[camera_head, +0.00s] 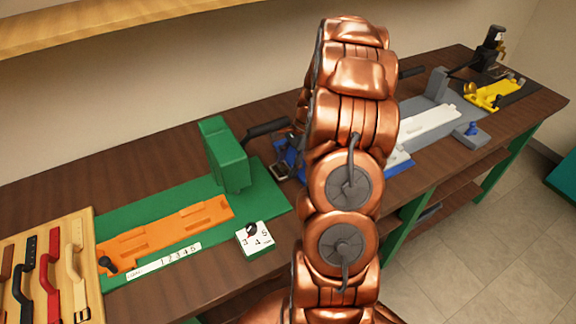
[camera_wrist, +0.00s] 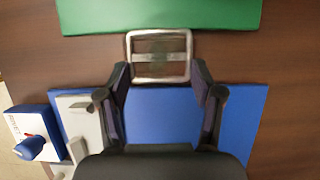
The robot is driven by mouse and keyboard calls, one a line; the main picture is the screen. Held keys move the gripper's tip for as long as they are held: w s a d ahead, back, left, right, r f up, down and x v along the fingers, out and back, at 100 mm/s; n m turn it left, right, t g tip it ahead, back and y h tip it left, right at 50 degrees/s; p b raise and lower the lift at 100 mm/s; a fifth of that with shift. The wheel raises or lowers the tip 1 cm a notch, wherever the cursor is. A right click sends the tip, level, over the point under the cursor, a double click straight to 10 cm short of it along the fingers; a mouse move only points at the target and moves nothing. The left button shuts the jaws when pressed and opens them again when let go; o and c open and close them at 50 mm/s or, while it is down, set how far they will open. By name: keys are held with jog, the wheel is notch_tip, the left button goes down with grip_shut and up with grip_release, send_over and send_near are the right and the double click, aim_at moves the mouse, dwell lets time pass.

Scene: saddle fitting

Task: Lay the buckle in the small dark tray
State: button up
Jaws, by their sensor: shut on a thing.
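The buckle, a silver rectangular frame with a middle bar, shows in the wrist view (camera_wrist: 160,57). My gripper (camera_wrist: 160,68) is shut on it, with one fingertip at each side. The buckle is over brown wood between a green board and a blue board; its height above the table is hard to tell. In the head view the buckle (camera_head: 279,171) shows small at the left of my arm, beside the green board. My arm hides part of the bench there. I cannot make out the small dark tray in either view.
The green board (camera_head: 270,192) carries a tall green block (camera_head: 225,155) and an orange plate (camera_head: 180,230). The blue board (camera_wrist: 160,115) lies near the gripper. A strap rack (camera_head: 88,225) is at left, and a yellow fixture (camera_head: 484,98) at far right.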

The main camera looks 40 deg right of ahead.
jog(key=shift+f, duration=1.1)
jog(key=o, duration=0.7)
jog(key=shift+f, duration=0.15)
jog(key=o, duration=0.4)
jog(key=shift+o, duration=0.2)
